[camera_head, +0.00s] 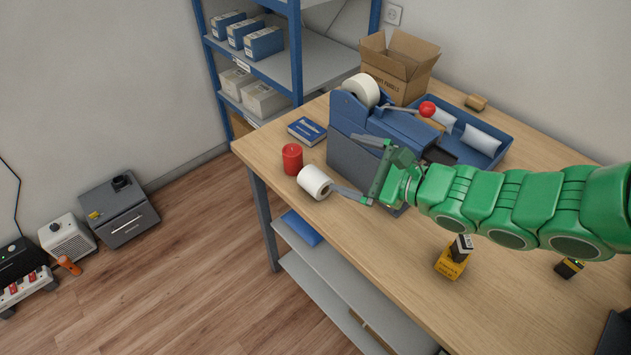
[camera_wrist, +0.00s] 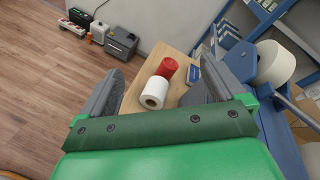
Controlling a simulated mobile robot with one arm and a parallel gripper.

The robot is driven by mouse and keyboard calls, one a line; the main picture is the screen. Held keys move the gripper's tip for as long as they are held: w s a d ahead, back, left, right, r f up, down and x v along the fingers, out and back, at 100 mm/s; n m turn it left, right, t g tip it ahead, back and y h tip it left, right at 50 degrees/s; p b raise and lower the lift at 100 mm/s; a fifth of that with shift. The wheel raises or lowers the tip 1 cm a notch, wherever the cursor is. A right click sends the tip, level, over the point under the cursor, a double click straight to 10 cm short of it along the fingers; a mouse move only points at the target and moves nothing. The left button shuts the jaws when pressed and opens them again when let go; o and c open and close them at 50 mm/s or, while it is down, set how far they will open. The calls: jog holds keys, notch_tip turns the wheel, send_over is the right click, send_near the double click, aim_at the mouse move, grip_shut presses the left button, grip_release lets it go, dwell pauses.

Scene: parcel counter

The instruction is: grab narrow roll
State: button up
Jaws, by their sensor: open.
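A white narrow roll (camera_head: 314,182) lies on its side on the wooden table near its left edge. It also shows in the wrist view (camera_wrist: 154,92), between my two fingers and beyond their tips or near them; the exact gap I cannot tell. My gripper (camera_head: 352,168) is open and empty, just to the right of the roll in the head view, with one finger low beside the roll and the other higher up near the blue dispenser. A red roll (camera_head: 292,159) stands upright just behind the white one.
A blue tape dispenser (camera_head: 352,153) with a large white roll (camera_head: 361,90) stands close by my gripper. A blue box (camera_head: 307,130) lies behind the red roll. A blue tray (camera_head: 505,147) and a cardboard box (camera_head: 398,64) sit further back. The table's left edge is near.

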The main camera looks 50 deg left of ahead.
aim_at(325, 186)
jog(key=a+f+m+t, duration=0.1)
jog(key=a+f+m, duration=0.1)
jog(key=f, duration=0.3)
jog(key=w+a+f+m+t+h, duration=0.1)
jog(key=a+f+m, duration=0.1)
jog(key=f+m, duration=0.2)
jog(key=w+a+f+m+t, duration=0.1)
jog(key=a+f+m, duration=0.1)
jog(key=f, duration=0.4)
jog(key=shift+a+f+m+h, duration=0.15)
jog(key=shift+m+h, duration=0.25)
jog(key=shift+m, duration=0.2)
jog(key=shift+x, duration=1.15)
jog(key=shift+w+x, duration=0.1)
jog(key=shift+x, duration=0.65)
jog(key=shift+w+x, duration=0.15)
jog(key=shift+x, duration=1.8)
jog(key=shift+c, duration=0.5)
jog(key=c, duration=1.1)
jog(key=shift+o, duration=0.2)
jog(key=shift+r, duration=0.2)
